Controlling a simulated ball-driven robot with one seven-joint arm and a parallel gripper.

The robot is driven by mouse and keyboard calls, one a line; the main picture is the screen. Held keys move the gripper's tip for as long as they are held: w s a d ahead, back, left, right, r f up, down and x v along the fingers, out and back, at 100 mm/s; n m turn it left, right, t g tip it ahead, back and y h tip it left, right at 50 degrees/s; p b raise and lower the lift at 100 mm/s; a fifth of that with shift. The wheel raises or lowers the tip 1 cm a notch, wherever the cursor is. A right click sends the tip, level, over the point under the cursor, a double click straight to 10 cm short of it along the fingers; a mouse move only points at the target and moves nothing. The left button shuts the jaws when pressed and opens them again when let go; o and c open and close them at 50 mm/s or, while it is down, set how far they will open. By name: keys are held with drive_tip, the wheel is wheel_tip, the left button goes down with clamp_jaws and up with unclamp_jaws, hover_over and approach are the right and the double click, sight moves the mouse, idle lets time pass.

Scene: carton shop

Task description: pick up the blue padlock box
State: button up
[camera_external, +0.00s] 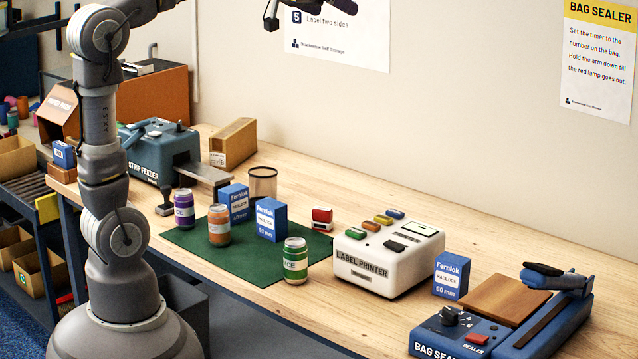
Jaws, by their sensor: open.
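Several blue Fernlok padlock boxes are in view. One marked 40 mm (234,204) stands at the back of the green mat. Another reading 60 mm (451,275) stands on the bare table between the label printer and the bag sealer. All of these are upright. My gripper (271,20) shows only in part at the top edge, open and high above the table, apart from every box. Its upper part is cut off by the frame.
Purple (184,209), orange (219,225) and green (295,260) cans stand on the green mat (262,268) near the boxes. A mesh cup (263,182) stands behind. The label printer (388,257), bag sealer (505,320) and strip feeder (158,153) are obstacles.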

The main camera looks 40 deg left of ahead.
drive_tip(key=s+a+r+t+y+b, duration=0.1)
drive_tip(key=s+a+r+t+b, duration=0.2)
drive_tip(key=s+a+r, duration=0.3)
drive_tip(key=s+r, duration=0.1)
drive_tip(key=s, duration=0.2)
drive_tip(key=shift+a+r, duration=0.2)
drive_tip(key=shift+a, duration=0.2)
drive_tip(key=shift+s, duration=0.1)
